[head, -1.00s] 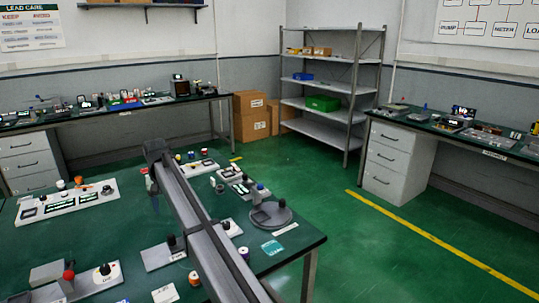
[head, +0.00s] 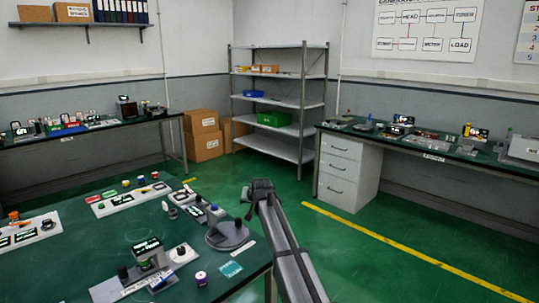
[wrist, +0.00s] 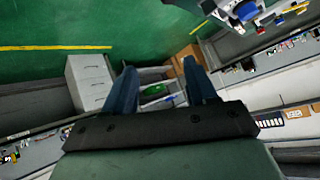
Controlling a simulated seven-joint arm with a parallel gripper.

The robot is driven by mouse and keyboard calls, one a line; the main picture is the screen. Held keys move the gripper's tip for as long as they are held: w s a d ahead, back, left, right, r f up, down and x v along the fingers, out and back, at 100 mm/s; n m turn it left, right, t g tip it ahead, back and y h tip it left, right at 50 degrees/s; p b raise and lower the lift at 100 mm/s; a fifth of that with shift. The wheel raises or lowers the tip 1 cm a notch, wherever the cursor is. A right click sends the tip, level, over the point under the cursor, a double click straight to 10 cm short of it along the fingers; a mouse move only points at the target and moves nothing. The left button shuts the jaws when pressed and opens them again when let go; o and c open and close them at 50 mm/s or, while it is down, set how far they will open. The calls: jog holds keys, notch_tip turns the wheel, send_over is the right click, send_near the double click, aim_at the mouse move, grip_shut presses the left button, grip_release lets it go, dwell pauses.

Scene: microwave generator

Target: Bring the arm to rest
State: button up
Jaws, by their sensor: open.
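My arm (head: 285,245) reaches up from the bottom of the head view, just right of the green bench's right edge. Its dark far end (head: 259,188) is in front of the open floor, and the fingers cannot be made out there. In the wrist view my gripper (wrist: 158,66) is open, with two blue fingers apart and nothing between them. The shelf unit and green floor show beyond the fingers, well away from them.
The near green bench (head: 80,265) holds several instruments, a round grey base (head: 229,236) close to my arm. A metal shelf unit (head: 275,100), cardboard boxes (head: 202,135) and a drawer cabinet (head: 347,172) stand farther back. Green floor (head: 370,270) right of my arm is clear.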

jog(key=d+r+m+t+h, duration=0.2)
jog(key=d+m+t+h, duration=0.3)
jog(key=d, duration=2.4)
jog(key=s+d+f, duration=0.4)
jog(key=d+f, duration=0.2)
jog(key=d, duration=0.1)
jog(key=s+a+f+n+g+y, duration=0.1)
jog(key=s+a+f+g, duration=0.15)
jog(key=s+f, duration=0.85)
jog(key=s+a+f+n+g, duration=0.15)
jog(key=s+f+g, duration=0.4)
jog(key=f, duration=0.85)
jog(key=s+a+f+g+y, duration=0.1)
jog(key=s+a+f+g, duration=0.15)
jog(key=s+f, duration=0.95)
jog(key=s+a+f+n+g, duration=0.1)
jog(key=s+f+g, duration=0.2)
jog(key=s, duration=1)
jog(key=s+a+f+g, duration=0.2)
jog(key=s+f+g, duration=0.2)
jog(key=s, duration=1)
jog(key=s+a+f+n+g, duration=0.1)
jog(key=s+f+g, duration=0.2)
jog(key=s, duration=1)
notch_tip(320, 180, down, 3)
jog(key=shift+s+a+r+n, duration=0.1)
jog(key=shift+s+a+n, duration=0.25)
jog(key=shift+a, duration=0.05)
